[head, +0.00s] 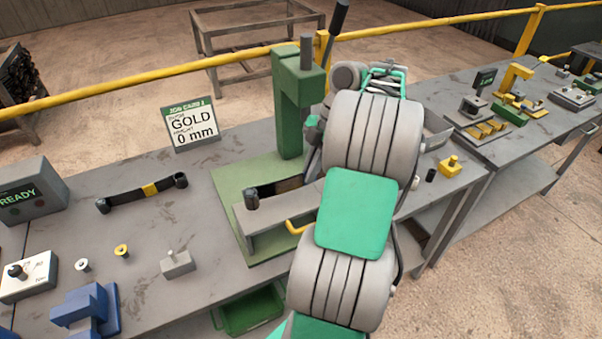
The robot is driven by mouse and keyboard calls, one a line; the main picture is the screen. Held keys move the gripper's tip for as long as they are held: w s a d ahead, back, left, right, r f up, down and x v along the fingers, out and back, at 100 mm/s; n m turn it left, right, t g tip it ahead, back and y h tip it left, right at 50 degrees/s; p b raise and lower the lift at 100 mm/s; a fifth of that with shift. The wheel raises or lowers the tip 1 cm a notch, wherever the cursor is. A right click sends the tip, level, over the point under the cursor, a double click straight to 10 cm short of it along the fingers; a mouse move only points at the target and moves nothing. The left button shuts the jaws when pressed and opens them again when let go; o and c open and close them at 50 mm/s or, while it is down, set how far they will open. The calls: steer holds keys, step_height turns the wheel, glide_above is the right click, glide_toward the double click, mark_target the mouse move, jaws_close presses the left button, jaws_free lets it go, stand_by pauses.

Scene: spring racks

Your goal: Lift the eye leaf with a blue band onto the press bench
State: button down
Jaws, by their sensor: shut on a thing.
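No eye leaf with a blue band shows in the head view. A dark eye leaf with a gold band (150,189) lies at the left of the bench, with an eye at each end. The press bench (215,262) is a grey worktop carrying a green press (290,105) on a green base plate (229,184). My arm covers the right part of the press and the bench behind it. My gripper's fingers are hidden behind my arm, so what they hold does not show.
A sign reading GOLD, 0 mm (192,130) stands at the bench's back edge. A READY box (35,192), small bushings (122,250) and a blue fixture (82,308) are at left. A yellow rail (130,78) runs behind. Another bench (430,85) stands at right.

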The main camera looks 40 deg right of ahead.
steer(key=s+d+r+p, duration=0.2)
steer(key=s+r, duration=0.4)
steer(key=s, duration=0.4)
steer(key=shift+s+r+p, duration=0.25)
steer(key=shift+s+p, duration=0.1)
steer(key=shift+p, duration=0.25)
steer(key=shift+w, duration=0.1)
